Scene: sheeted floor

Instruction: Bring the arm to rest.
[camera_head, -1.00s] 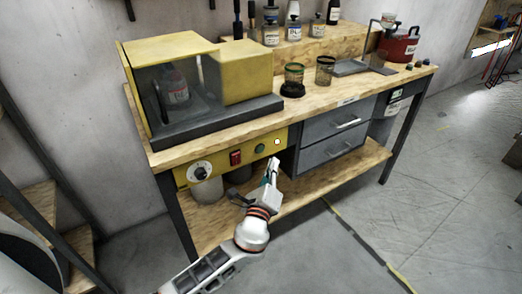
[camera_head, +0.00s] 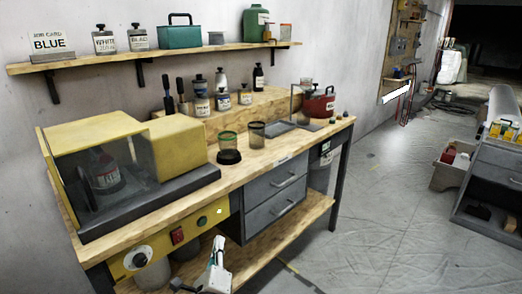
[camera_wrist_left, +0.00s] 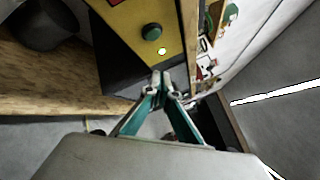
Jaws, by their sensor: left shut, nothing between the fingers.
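My left gripper (camera_head: 218,242) is at the bottom of the head view, in front of the bench's lower part and below the yellow control panel (camera_head: 157,252). In the left wrist view its two fingertips (camera_wrist_left: 161,78) meet; the gripper is shut and empty. It points toward the panel, with a dark green button (camera_wrist_left: 151,31) and a small lit green lamp (camera_wrist_left: 162,51) beyond the tips. The tips look apart from both. My right gripper is not in view.
The wooden bench (camera_head: 285,150) carries a yellow machine with a clear cover (camera_head: 95,175), mesh cups and a red pot (camera_head: 318,106). Grey drawers (camera_head: 275,200) sit under it. A wall shelf (camera_head: 150,58) holds bottles. Open floor (camera_head: 390,210) lies to the right.

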